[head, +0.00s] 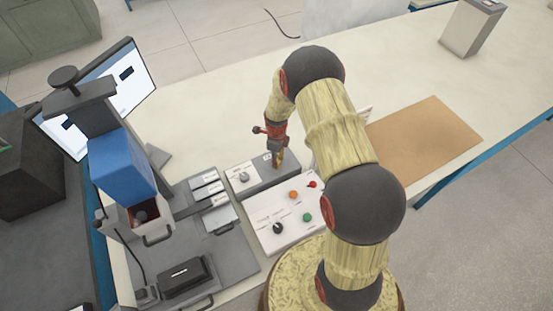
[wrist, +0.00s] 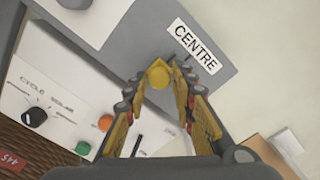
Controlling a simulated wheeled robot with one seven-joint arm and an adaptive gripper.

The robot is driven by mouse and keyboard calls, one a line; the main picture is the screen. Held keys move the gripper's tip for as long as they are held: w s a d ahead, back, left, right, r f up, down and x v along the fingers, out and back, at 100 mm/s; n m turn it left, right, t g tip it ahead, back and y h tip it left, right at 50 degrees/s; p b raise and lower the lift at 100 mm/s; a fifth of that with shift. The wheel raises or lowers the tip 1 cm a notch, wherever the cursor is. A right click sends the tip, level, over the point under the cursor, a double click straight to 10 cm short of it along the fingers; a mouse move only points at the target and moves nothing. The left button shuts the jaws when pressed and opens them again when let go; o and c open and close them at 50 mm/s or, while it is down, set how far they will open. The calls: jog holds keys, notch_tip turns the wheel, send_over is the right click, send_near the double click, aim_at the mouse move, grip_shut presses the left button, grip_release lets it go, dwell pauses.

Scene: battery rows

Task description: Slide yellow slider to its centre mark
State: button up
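The yellow slider (wrist: 158,75) shows as a small yellow knob between my fingertips in the wrist view. My gripper (wrist: 159,80) is closed in around it, with one fingertip close against each side; the exact contact is hard to see. A white label reading CENTRE (wrist: 195,45) is on the grey panel just above and right of the knob. Short dark marks lie beside the right fingertip. In the head view my gripper (head: 279,160) points down onto the right part of the grey box (head: 250,187). The slider's track is mostly hidden by the fingers.
A white control panel (head: 262,217) with a dark knob, green, orange and red buttons sits right in front of the grey box. Left are a grey fixture with a blue block (head: 122,165) and a monitor (head: 125,80). A brown mat (head: 425,140) lies right.

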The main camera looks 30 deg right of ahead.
aim_at(280, 164)
grip_shut()
dwell(0.5)
jog(key=shift+d+b, duration=0.4)
jog(key=shift+d, duration=0.55)
jog(key=shift+o, duration=2.3)
grip_release()
jog(key=shift+r, duration=0.1)
notch_tip(280, 164, up, 12)
